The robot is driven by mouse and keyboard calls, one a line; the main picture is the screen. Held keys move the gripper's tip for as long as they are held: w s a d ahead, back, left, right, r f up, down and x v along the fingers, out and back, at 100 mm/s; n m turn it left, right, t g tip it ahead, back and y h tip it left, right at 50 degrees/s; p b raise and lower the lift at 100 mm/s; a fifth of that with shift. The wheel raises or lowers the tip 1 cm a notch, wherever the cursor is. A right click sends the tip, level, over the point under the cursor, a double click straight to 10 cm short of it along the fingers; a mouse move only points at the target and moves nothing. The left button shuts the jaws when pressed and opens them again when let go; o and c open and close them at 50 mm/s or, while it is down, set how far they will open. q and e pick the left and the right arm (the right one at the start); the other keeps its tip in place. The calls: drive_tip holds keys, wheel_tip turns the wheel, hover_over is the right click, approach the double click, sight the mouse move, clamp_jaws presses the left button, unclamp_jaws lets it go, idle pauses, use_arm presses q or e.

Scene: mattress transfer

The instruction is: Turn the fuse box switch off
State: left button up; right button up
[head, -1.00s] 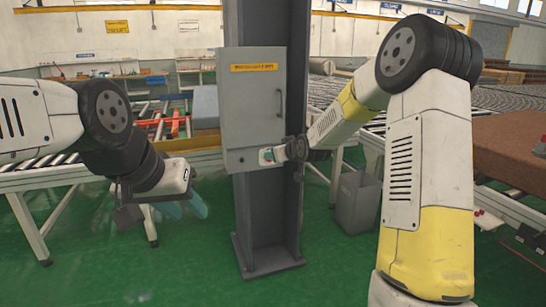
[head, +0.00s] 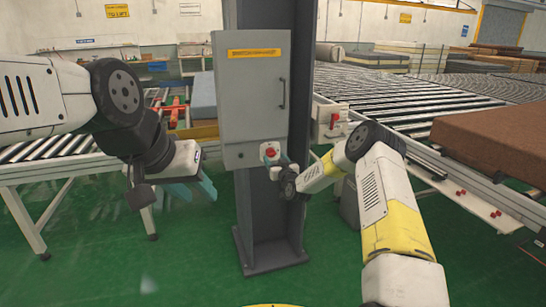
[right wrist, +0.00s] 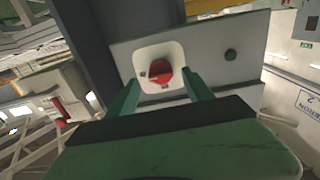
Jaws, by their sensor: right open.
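The fuse box (head: 250,95) is a grey cabinet with a yellow label and a dark handle, mounted on a grey steel column. A red rotary switch (head: 271,151) on a white plate shows at its lower right. In the right wrist view the red switch (right wrist: 160,70) is in front of my right gripper (right wrist: 158,82), between its two green fingers. The right gripper is open; whether a finger touches the switch I cannot tell. My left gripper (head: 195,189), with teal fingers apart, hangs empty to the left of the column.
A second red switch (head: 334,118) sits on a pale box by the roller conveyor at right. A brown mattress (head: 500,135) lies on that conveyor. Another conveyor (head: 50,150) stands at left. Green floor in front of the column is clear.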

sight(272, 155)
drive_tip(key=shift+x, duration=1.75)
clamp_jaws()
